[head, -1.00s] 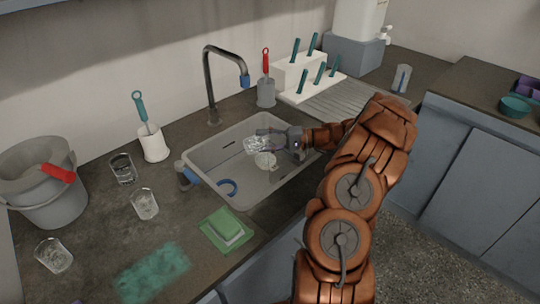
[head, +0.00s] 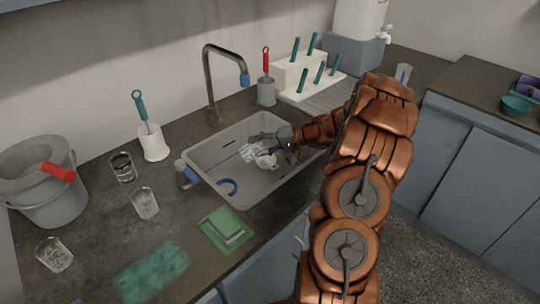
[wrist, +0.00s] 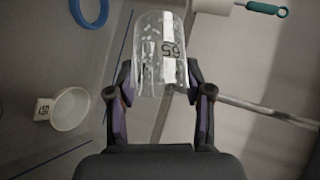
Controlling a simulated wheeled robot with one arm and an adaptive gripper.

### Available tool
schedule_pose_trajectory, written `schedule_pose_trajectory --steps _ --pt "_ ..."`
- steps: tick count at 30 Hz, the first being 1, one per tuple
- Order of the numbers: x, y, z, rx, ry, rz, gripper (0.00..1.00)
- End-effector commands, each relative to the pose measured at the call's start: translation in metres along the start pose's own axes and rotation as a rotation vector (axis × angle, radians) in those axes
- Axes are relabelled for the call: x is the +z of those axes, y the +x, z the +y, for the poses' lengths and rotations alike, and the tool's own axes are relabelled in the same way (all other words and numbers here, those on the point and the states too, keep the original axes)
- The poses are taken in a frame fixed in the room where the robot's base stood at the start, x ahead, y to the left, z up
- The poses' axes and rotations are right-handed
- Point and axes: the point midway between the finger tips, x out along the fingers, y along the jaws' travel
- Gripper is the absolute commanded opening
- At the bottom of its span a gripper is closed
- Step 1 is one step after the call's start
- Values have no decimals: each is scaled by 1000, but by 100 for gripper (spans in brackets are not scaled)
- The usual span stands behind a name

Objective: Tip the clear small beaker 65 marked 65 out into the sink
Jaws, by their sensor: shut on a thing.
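My gripper (wrist: 160,94) is shut on the clear small beaker (wrist: 160,48), with one finger on each side of it. The number 65 shows on the beaker's wall in the wrist view, and pale specks show on or in the glass. In the head view my gripper (head: 284,141) is over the sink (head: 205,160), and the beaker (head: 253,150) lies tilted well over, its mouth pointing left and away from my gripper. I cannot tell whether any liquid is left in it.
A white cup (wrist: 72,108) sits in the sink near the beaker, with a blue ring (head: 228,187). The faucet (head: 210,85) stands behind.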

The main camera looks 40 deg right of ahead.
Motion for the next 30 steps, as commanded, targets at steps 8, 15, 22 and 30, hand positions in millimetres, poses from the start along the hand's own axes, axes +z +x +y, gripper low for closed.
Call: schedule_pose_trajectory --steps 8,15,22,30 --pt "2 4 3 81 -56 13 9" --pt "3 6 5 159 -105 25 9" --pt "4 8 6 242 -157 39 9" --pt "6 11 8 347 -225 55 9"
